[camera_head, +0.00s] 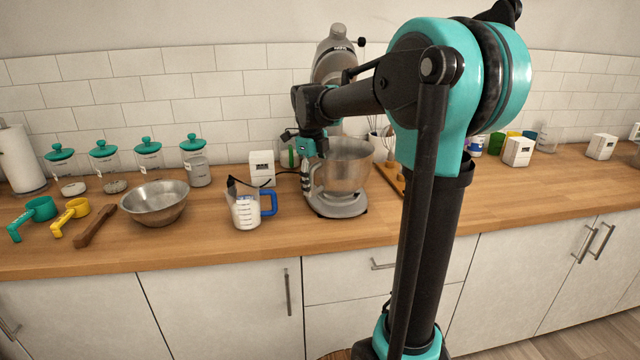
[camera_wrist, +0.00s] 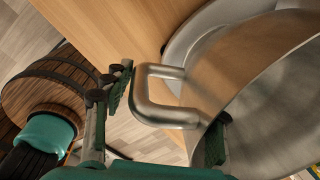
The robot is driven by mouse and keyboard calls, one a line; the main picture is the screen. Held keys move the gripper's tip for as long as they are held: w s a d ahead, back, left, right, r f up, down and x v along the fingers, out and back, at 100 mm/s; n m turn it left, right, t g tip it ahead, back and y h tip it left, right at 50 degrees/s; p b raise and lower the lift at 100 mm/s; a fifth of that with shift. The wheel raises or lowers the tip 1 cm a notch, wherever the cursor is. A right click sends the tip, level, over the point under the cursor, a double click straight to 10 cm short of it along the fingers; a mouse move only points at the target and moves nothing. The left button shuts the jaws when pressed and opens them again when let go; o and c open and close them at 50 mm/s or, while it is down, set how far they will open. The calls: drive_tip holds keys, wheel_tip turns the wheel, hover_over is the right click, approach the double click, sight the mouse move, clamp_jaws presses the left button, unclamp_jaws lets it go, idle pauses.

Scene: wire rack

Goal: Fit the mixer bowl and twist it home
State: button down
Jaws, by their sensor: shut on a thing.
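The steel mixer bowl (camera_head: 345,165) is at the stand mixer (camera_head: 338,205), over its base plate and below the tilted-up mixer head (camera_head: 335,60). I cannot tell whether it is seated in the plate. My gripper (camera_head: 307,172) is at the bowl's left side and hides part of it. In the wrist view, my gripper (camera_wrist: 168,112) has one finger on each side of the bowl's handle (camera_wrist: 150,105) and is shut on it. The bowl's wall (camera_wrist: 240,75) fills the right, and part of the pale mixer base (camera_wrist: 195,30) shows behind it.
A measuring jug (camera_head: 245,210) with a blue handle stands close left of the mixer. A white box (camera_head: 262,168) is behind it. Another steel bowl (camera_head: 155,203) and several teal-lidded jars are farther left. My arm hides counter right of the mixer. The counter's front strip is clear.

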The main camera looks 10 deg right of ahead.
drive_tip(key=shift+w+a+m, duration=0.9)
drive_tip(key=shift+w+m, duration=0.25)
drive_tip(key=shift+m, duration=0.05)
drive_tip(key=shift+c, duration=2.2)
unclamp_jaws()
drive_tip(key=shift+r, duration=0.1)
